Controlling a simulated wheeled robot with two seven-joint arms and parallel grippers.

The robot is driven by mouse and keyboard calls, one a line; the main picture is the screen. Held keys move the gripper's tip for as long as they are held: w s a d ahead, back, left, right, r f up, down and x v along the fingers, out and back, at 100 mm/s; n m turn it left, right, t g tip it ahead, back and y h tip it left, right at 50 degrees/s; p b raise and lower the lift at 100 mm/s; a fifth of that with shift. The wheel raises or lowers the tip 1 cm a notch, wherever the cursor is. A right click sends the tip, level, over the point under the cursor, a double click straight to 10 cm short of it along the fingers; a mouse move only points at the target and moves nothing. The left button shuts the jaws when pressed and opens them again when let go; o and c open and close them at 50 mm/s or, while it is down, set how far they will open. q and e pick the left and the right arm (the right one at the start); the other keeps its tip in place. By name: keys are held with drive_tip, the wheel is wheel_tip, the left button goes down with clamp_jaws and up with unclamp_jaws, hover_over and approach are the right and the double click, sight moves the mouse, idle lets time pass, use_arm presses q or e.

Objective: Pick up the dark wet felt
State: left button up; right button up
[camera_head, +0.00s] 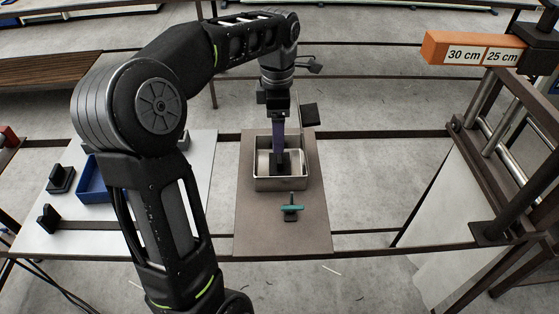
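A metal tray (281,184) stands on the brown board at the centre. My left arm reaches over from the left, and its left gripper (279,152) points down into the tray. A dark piece (281,165) shows in the tray right at the fingertips. It may be the dark wet felt, but its surface is too small to tell. I cannot tell whether the fingers are closed on it. My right gripper is not in view.
A teal-handled tool (291,209) lies in front of the tray on the brown board (265,232). At left, a white table holds a blue bin (93,181) and black blocks (60,179). An orange sign (463,50) and metal frame (500,195) stand at right.

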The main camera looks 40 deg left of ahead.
sight(280, 162)
use_arm(q)
drive_tip(key=shift+f, duration=1.35)
drive_tip(key=shift+f, duration=0.1)
drive_tip(key=shift+f+p, duration=0.4)
drive_tip(key=shift+p, duration=0.1)
wheel_tip(280, 162, down, 4)
drive_tip(key=shift+f+p, duration=0.1)
drive_tip(key=shift+p, duration=0.45)
drive_tip(key=c, duration=1.5)
